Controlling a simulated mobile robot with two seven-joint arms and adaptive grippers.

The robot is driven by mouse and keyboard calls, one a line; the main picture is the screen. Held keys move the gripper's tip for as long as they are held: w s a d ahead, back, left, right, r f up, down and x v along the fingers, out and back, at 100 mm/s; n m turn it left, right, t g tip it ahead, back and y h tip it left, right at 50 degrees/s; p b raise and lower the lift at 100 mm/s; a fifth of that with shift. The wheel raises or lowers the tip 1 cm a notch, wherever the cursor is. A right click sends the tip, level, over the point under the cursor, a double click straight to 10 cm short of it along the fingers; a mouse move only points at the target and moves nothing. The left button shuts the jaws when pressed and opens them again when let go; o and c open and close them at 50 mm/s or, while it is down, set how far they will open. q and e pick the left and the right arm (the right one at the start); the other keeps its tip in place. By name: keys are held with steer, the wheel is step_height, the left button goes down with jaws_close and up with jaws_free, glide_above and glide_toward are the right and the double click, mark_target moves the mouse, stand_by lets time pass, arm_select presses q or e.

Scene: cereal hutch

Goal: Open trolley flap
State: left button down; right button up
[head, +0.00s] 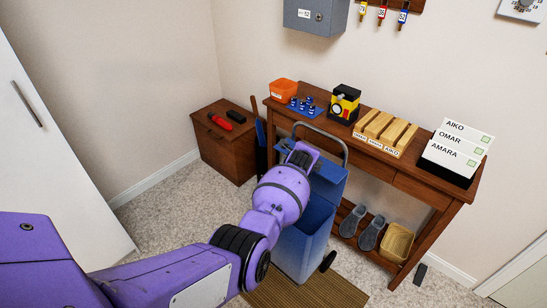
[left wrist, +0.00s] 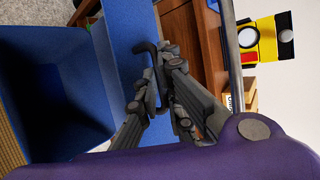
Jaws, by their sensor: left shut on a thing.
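The blue trolley (head: 298,252) stands on the floor in front of the wooden table, partly hidden by my left arm. Its flap (head: 328,182) is raised at the back of the opening, near the grey push handle (head: 343,148). The flap also shows in the left wrist view (left wrist: 122,40), beside the dark open inside of the trolley (left wrist: 45,90). My left gripper (head: 297,150) is at the flap's upper edge. In the left wrist view its fingers (left wrist: 160,88) are shut around a dark handle (left wrist: 138,52) on the flap. My right gripper is not in view.
The wooden table (head: 440,195) behind holds an orange bin (head: 284,90), a yellow-black device (head: 344,103), wooden blocks (head: 384,130) and name-labelled boxes (head: 455,150). A small cabinet (head: 222,150) stands left. A brown mat (head: 335,290) lies under the trolley. Carpet is clear at left.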

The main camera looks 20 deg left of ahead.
arm_select(q)
steer(key=shift+w+d, duration=0.25)
steer(key=shift+w, duration=0.15)
steer(key=shift+w+d+r+g, duration=0.1)
steer(key=shift+w+d+g, duration=0.05)
steer(key=shift+w+g, duration=0.3)
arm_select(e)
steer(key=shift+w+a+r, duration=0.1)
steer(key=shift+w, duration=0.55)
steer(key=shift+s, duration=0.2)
arm_select(q)
steer(key=c, duration=2.2)
jaws_free()
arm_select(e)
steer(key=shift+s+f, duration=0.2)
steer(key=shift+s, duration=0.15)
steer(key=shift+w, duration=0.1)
